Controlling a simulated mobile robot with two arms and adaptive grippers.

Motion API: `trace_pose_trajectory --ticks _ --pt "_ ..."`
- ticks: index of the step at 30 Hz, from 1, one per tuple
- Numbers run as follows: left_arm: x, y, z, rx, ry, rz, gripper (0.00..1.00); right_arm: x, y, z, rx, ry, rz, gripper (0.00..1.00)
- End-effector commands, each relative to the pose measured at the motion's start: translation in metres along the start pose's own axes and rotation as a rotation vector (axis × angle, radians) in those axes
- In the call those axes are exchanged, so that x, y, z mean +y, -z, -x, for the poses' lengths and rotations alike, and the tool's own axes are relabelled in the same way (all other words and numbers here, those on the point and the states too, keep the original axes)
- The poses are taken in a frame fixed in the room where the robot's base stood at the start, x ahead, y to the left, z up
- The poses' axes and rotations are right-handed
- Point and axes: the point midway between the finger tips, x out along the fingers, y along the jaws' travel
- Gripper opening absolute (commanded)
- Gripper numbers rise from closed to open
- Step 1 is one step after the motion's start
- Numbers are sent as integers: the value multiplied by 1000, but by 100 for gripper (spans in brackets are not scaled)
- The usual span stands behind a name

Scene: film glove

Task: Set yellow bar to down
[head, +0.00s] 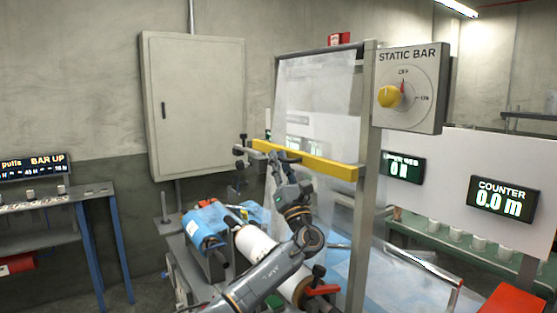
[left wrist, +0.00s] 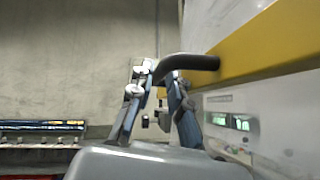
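The yellow bar (head: 320,164) runs across the front of an upright clear film sheet, fixed to a grey post at its right end. In the left wrist view the yellow bar (left wrist: 270,42) fills the upper right, and a dark curved handle (left wrist: 195,62) sticks out from it. My left gripper (head: 279,158) is just in front of the bar. In the left wrist view the fingertips of my left gripper (left wrist: 160,76) are close together on either side of the handle's end and appear closed on it. The right gripper is not in view.
A STATIC BAR panel (head: 411,88) with a yellow knob is on the post. The COUNTER display (head: 502,199) reads 0.0 m.

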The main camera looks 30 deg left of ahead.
Motion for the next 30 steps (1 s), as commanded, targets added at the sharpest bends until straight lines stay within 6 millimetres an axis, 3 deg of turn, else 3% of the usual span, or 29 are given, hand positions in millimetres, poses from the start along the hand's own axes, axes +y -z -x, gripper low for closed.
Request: trace_pose_trajectory --ticks 11,24,30 --pt "3 -7 -7 -3 -5 5 20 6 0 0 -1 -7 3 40" --pt "20 -62 -60 -4 -5 6 20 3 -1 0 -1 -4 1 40" --pt "23 -73 -70 -4 -5 5 20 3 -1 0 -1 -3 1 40"
